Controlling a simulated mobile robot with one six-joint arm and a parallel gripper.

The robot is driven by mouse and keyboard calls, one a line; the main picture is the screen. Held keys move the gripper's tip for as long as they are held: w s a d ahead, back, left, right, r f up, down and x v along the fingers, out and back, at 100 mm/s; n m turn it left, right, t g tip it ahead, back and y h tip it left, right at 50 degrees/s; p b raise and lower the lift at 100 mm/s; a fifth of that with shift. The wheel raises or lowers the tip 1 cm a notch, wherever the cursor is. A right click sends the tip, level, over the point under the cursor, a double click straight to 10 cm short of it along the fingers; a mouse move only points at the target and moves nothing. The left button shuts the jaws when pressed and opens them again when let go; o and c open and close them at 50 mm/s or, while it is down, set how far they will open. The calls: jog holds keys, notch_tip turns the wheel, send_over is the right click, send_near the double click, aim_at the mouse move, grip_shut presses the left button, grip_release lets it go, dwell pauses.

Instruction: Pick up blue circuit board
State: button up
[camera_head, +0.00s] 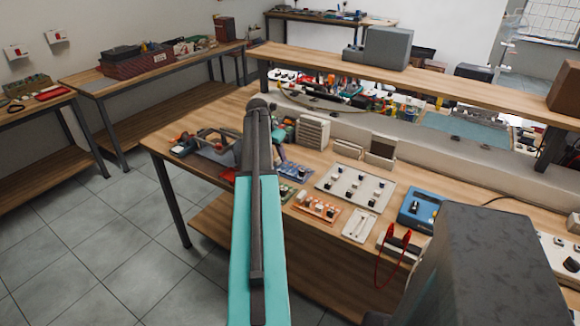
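A blue circuit board (295,171) lies flat on the wooden workbench (325,239), just right of my teal and dark grey arm. It carries small pale and dark parts. A second, darker green board lies just in front of it, partly covered by my arm. My arm rises from the bottom of the picture and crosses in front of the bench's left part. I cannot make out my gripper; its fingers are hidden behind the arm.
An orange board (317,208), a large pale panel with knobs (355,187), a small white plate (359,225) and a blue device (420,209) lie to the right. A red cable (378,262) hangs over the front edge. A grey box-like shape (490,265) fills the lower right.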

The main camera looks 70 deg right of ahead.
jog(key=shift+x, duration=1.3)
grip_shut()
